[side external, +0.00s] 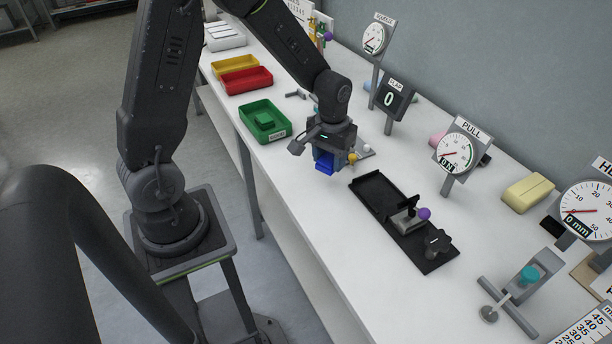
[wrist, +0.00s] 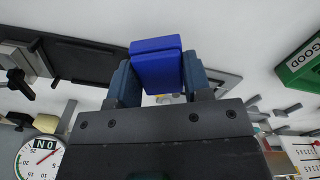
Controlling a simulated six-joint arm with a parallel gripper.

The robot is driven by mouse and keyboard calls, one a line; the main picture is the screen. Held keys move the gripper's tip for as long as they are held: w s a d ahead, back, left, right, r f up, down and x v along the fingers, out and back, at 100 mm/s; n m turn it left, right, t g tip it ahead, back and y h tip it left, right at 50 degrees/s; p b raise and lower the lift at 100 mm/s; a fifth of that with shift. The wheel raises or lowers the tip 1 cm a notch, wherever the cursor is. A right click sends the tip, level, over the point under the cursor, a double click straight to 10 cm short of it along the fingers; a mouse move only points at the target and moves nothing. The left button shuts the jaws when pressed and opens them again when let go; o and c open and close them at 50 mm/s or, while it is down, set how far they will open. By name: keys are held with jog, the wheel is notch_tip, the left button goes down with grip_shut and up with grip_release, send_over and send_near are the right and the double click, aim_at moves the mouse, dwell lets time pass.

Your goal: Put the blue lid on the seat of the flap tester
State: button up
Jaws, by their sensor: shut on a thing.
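The blue lid (side external: 325,164) is between the fingers of my gripper (side external: 328,158), which is shut on it. In the wrist view the blue lid (wrist: 157,63) shows as a blue block with a groove across it, between the two fingertips (wrist: 158,78). The lid is held above the white table. The flap tester has a dark display (side external: 394,99) reading 0 under a FLAP sign. A grey plate (side external: 366,153) with a white ball and a yellow knob is just right of my gripper, partly hidden by it. I cannot see the seat clearly.
A green tray (side external: 265,122) marked GOOD holds a green item, with red (side external: 245,81) and yellow (side external: 227,67) trays beyond it. A black long fixture (side external: 376,197) with a purple knob lies in front. The PULL dial (side external: 456,153) stands behind. White table near the edge is clear.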

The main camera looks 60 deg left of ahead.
jog(key=s+a+r+n, duration=0.2)
jog(key=s+a+n, duration=0.4)
jog(key=s+a, duration=0.1)
jog(key=s+a+r+n, duration=0.3)
jog(key=s+a+n, duration=0.3)
jog(key=s+a, duration=0.1)
jog(key=shift+n, duration=0.4)
send_over(297, 178)
notch_tip(297, 178, down, 7)
jog(key=shift+f, duration=1.9)
